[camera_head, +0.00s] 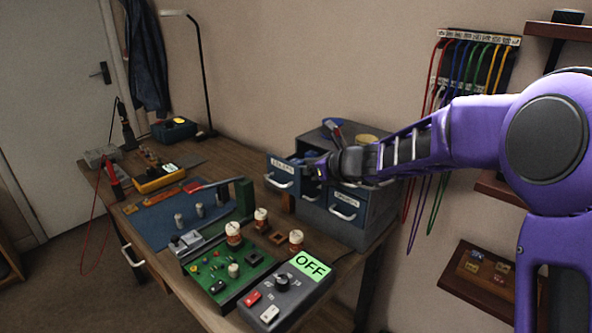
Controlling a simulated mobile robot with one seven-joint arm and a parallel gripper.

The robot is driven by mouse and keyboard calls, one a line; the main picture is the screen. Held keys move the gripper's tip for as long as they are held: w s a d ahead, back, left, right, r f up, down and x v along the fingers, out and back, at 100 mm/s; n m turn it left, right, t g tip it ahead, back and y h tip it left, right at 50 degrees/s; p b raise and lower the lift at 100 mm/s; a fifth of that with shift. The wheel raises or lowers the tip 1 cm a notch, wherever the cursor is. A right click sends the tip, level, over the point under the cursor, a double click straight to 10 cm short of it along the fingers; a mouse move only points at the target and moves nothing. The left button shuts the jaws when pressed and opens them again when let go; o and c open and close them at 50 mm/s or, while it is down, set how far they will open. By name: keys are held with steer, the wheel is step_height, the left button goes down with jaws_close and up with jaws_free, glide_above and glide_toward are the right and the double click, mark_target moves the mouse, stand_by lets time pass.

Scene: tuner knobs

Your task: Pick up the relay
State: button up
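I cannot make out a relay for certain in the head view. My gripper (318,170) is at the grey drawer cabinet (372,215), over the upper left drawer (281,180), which is pulled out. The drawer's label is too small to read surely. The gripper's dark fingers point left and lie against the dark drawer and a blue shape behind, so their opening does not show. What lies inside the drawer is mostly hidden by its front and by my gripper.
The upper right drawer (345,207) looks shut. Tools lie on the cabinet top. A green circuit board (232,277), orange-and-white jars (261,218) and a switch box labelled OFF (285,291) stand in front. Coloured cables (468,70) hang at right.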

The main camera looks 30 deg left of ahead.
jaws_close()
